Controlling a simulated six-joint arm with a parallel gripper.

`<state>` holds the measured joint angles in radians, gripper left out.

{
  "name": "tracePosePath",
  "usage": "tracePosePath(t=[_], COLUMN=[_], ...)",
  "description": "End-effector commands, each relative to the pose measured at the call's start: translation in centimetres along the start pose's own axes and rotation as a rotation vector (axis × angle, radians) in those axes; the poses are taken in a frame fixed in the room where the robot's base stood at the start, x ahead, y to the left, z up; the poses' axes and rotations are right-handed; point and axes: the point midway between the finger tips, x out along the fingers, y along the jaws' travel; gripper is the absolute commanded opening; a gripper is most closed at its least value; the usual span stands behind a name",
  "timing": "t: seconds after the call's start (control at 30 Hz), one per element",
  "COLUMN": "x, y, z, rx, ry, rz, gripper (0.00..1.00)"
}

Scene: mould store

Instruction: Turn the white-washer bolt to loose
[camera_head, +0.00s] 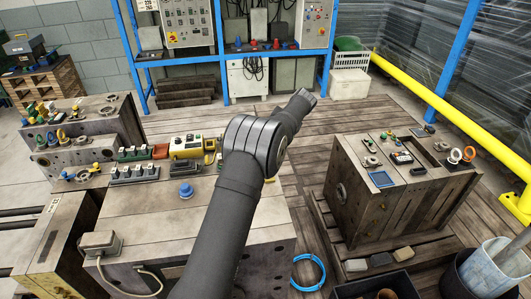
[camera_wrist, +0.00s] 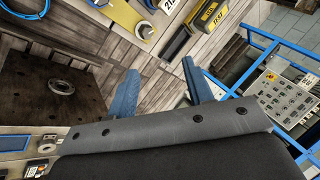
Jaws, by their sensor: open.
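I cannot pick out a white-washer bolt for certain. In the head view a white ring-shaped part (camera_head: 455,155) stands beside an orange ring on the right-hand wooden-looking block; its bolt is too small to make out. Several coloured ring-topped parts (camera_head: 51,138) stand on the left-hand block, and their washers are not clear. My gripper (camera_wrist: 158,90) shows in the wrist view with its two blue fingers apart and nothing between them. In the head view my arm reaches up the middle, its end above the plank floor between the blocks, touching nothing.
The right-hand block (camera_head: 400,205) carries small tools and a blue tray (camera_head: 381,179). The left bench (camera_head: 130,220) holds a yellow device (camera_head: 187,147), black-and-green switch boxes and a blue knob (camera_head: 186,190). A yellow rail (camera_head: 450,120) runs along the right.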

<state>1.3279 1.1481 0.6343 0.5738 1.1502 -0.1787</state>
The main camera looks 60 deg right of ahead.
Motion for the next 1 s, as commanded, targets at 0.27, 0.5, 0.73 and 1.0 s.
tracePosePath(t=[0.27,0.5,0.73,1.0], x=[0.0,-0.2,-0.5,-0.6], y=[0.9,1.9,3.3,4.1], z=[1.3,2.7,4.1,4.9], rx=[0.712,1.345,1.903,2.203], ry=[0.051,0.067,0.062,0.05], rz=[-0.087,-0.178,-0.27,-0.325], gripper=[0.47,0.47,0.47,0.47])
